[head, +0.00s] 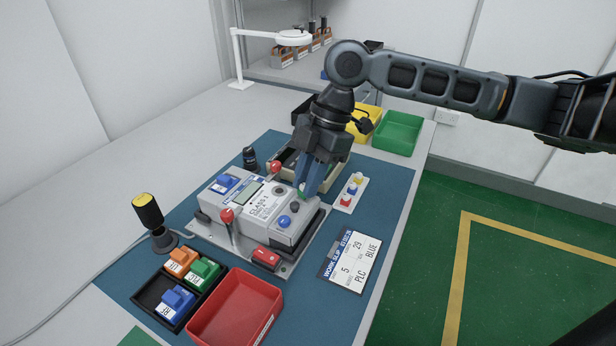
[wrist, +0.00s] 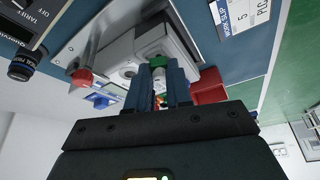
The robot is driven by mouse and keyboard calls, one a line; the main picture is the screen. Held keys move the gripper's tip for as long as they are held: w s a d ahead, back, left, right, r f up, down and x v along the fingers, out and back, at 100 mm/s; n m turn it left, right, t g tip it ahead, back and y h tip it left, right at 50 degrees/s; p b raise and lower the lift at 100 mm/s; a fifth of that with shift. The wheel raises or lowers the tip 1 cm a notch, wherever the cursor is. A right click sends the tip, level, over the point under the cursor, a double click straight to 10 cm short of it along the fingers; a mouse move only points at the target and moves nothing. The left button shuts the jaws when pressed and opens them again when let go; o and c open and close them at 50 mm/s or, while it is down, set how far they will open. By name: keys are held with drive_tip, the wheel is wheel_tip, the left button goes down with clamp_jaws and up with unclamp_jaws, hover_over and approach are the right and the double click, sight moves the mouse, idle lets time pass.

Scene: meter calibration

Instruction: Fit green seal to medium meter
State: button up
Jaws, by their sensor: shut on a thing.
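The grey meter (head: 262,208), labelled CLASS 1, sits on a grey fixture plate on the blue mat. A blue cap (head: 284,221) and a dark round feature show on its front end. My gripper (head: 303,192) points down over the meter's right side. It is shut on a small green seal (wrist: 157,61), which shows at the fingertips in the wrist view. The meter's pale body (wrist: 168,38) is just beyond the seal in that view. I cannot tell whether the seal touches the meter. My fingers hide part of the meter's right side.
Red-knobbed clamps (head: 227,214) stand beside the meter. A white rack (head: 348,196) with coloured seals is to the right. A red tray (head: 236,312), a black tray of coloured blocks and a work slip (head: 348,262) lie in front. Yellow and green bins (head: 398,132) stand behind.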

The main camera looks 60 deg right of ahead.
drive_tip(key=shift+f, duration=0.4)
idle(0.3)
drive_tip(key=o, duration=1.2)
drive_tip(key=shift+a+f, duration=0.1)
drive_tip(key=shift+a, duration=0.05)
drive_tip(key=shift+r+p, duration=2.4)
drive_tip(key=shift+r, duration=1.25)
drive_tip(key=shift+c, duration=0.2)
